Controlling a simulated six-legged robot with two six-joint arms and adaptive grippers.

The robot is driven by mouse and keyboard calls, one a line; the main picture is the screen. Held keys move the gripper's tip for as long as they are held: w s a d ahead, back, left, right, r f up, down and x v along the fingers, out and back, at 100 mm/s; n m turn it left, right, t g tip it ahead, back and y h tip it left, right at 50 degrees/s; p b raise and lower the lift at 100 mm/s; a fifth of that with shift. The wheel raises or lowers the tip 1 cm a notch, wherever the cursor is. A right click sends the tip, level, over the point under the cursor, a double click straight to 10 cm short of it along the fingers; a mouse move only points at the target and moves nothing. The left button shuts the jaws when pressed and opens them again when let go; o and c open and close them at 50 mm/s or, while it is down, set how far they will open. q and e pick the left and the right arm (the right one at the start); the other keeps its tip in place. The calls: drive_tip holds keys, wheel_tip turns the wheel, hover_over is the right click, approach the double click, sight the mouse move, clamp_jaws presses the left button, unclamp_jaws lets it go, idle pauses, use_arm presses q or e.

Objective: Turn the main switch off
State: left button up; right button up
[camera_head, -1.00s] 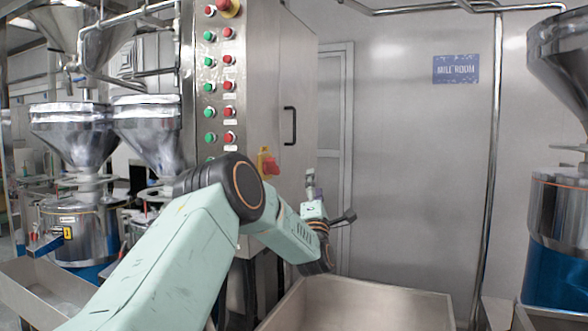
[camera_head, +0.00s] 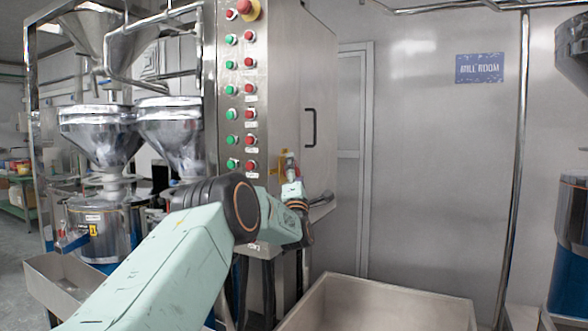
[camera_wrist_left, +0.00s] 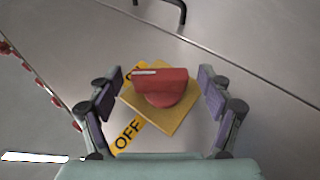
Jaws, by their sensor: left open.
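The main switch (camera_wrist_left: 165,88) is a red rotary knob on a yellow plate (camera_wrist_left: 185,128). In the left wrist view its handle lies roughly crosswise, with a white mark at its left end. A yellow OFF label (camera_wrist_left: 128,133) shows at lower left; another label above is mostly hidden by the knob. My left gripper (camera_wrist_left: 159,82) is open, with one finger on each side of the knob and visible gaps to it. In the head view the left gripper (camera_head: 291,165) is at the cabinet side and covers most of the switch. My right gripper is not in view.
The steel cabinet (camera_head: 285,80) carries green and red buttons (camera_head: 240,100) and a red emergency knob (camera_head: 245,8). A black door handle (camera_head: 310,127) is above the switch. A metal bin (camera_head: 390,305) stands below. Steel hoppers (camera_head: 100,135) are at left.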

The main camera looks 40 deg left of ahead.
use_arm(q)
drive_tip(key=shift+w+a+r, duration=0.25)
drive_tip(key=shift+w+a, duration=0.05)
drive_tip(key=shift+a, duration=0.1)
drive_tip(key=shift+r, duration=0.1)
drive_tip(key=shift+d, duration=0.1)
